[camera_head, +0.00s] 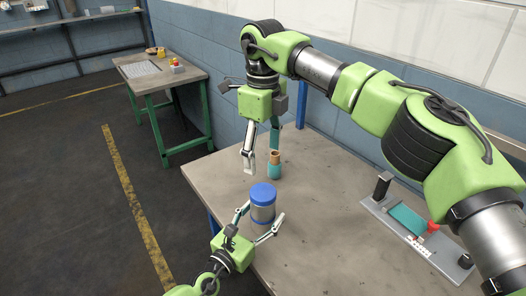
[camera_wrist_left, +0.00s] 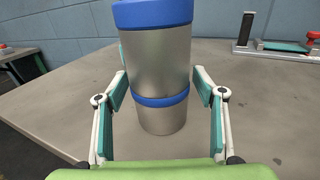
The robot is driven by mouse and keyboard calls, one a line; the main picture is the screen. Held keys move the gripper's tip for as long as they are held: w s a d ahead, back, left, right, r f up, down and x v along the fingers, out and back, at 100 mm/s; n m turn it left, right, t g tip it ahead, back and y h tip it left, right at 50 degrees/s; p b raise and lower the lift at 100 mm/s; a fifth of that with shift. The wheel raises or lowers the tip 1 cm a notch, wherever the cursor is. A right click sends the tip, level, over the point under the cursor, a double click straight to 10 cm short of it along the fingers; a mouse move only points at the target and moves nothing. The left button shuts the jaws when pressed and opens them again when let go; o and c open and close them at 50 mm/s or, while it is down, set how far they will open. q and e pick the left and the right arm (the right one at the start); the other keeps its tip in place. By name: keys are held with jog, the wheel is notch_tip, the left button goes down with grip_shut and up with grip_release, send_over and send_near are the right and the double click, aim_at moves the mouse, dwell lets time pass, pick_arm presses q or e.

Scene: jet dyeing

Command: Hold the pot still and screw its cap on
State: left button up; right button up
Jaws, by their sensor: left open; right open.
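The pot (camera_head: 262,212) is a silver cylinder with a blue band, upright on the table. Its blue cap (camera_head: 263,192) sits on top; whether its thread is engaged cannot be seen. The left wrist view shows the pot (camera_wrist_left: 158,62) close, with the blue cap (camera_wrist_left: 152,13) cut off by the upper edge. My left gripper (camera_head: 262,215) is open, one finger on each side of the pot, with gaps visible in the wrist view. My right gripper (camera_head: 261,158) points down behind the pot, open and empty, apart from the cap.
A grey fixture (camera_head: 408,235) with teal and red parts lies at the table's right. The table (camera_head: 330,215) is clear between pot and fixture.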

pick_arm(q)
jog(key=v, duration=1.2)
jog(key=shift+f, duration=0.1)
